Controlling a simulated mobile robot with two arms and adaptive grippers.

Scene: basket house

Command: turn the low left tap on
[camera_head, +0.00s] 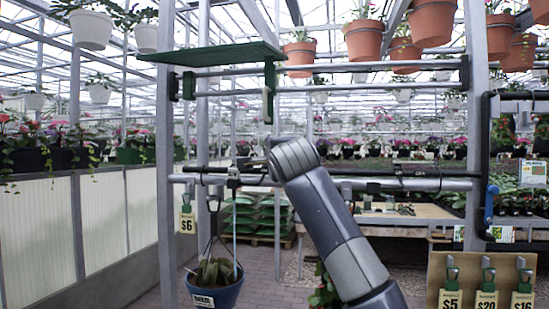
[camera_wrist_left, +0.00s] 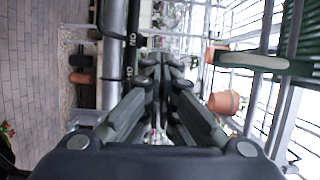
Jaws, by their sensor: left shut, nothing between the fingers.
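My left gripper (camera_wrist_left: 160,62) is shut and empty, its fingertips together beside a black pipe (camera_wrist_left: 132,55) with white "ON" marks. In the head view my left wrist hides the fingers. The black pipe (camera_head: 210,170) there runs along the grey rail. A small dark fitting (camera_head: 233,173) on it, left of my wrist, may be the low left tap. A similar dark fitting (camera_head: 397,170) is right of my arm. I cannot tell whether the fingers touch anything or how the tap handle stands. My right gripper is not in view.
A green shelf (camera_head: 215,54) with a bracket (camera_head: 268,92) is above the rail. A potted plant (camera_head: 215,292) hangs below left. Terracotta pots (camera_head: 363,38) hang overhead. Price-tagged tools (camera_head: 487,283) hang at lower right. A grey post (camera_head: 166,120) stands at left.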

